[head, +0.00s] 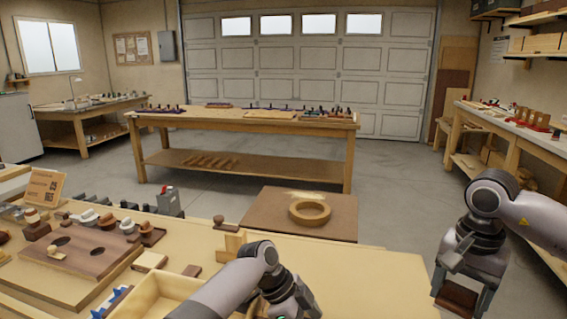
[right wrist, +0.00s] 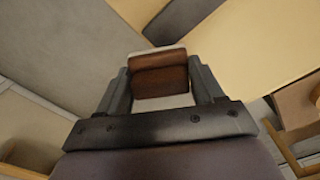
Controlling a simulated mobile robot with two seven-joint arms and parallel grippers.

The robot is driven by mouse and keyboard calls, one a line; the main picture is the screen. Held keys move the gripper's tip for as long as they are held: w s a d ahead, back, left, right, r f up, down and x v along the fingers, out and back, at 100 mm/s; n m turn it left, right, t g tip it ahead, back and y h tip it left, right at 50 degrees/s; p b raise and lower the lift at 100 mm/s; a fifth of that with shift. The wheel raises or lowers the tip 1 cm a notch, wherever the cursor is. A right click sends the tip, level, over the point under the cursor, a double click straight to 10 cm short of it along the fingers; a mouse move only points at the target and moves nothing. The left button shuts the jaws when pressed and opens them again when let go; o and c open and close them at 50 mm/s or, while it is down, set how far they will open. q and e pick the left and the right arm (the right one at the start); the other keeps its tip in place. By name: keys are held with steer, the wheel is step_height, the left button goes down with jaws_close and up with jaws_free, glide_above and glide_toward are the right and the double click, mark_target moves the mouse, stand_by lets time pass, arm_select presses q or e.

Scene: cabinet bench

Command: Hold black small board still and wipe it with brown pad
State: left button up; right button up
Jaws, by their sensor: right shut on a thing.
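My right gripper (head: 458,292) is at the lower right of the head view, off the right side of the bench top. It is shut on the brown pad (head: 457,299). In the right wrist view the brown pad (right wrist: 160,76) sits between the two fingers, with a pale layer along its edges. My left arm comes in at the bottom middle of the head view, and its fingers are below the picture. I cannot make out the black small board in the head view. A dark strip (right wrist: 183,20) lies along the bench edge in the right wrist view; I cannot tell what it is.
The near bench top (head: 370,285) is clear at right. A brown board (head: 262,212) with a wooden ring (head: 310,211) lies at its back. An open wooden box (head: 160,298) and a board with holes (head: 85,245) are at left. Open floor lies beyond.

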arm_select(q)
steer(key=shift+r, duration=0.1)
arm_select(e)
steer(key=shift+r, duration=0.1)
arm_select(q)
step_height(320, 180, up, 7)
steer(key=p, duration=0.5)
steer(key=shift+p, duration=0.3)
arm_select(e)
step_height(320, 180, up, 5)
steer(key=shift+r, duration=0.2)
steer(key=shift+f, duration=0.1)
arm_select(q)
steer(key=v, duration=1.2)
steer(key=shift+b, duration=0.4)
arm_select(e)
steer(key=shift+f, duration=0.35)
arm_select(q)
steer(key=shift+s, duration=0.1)
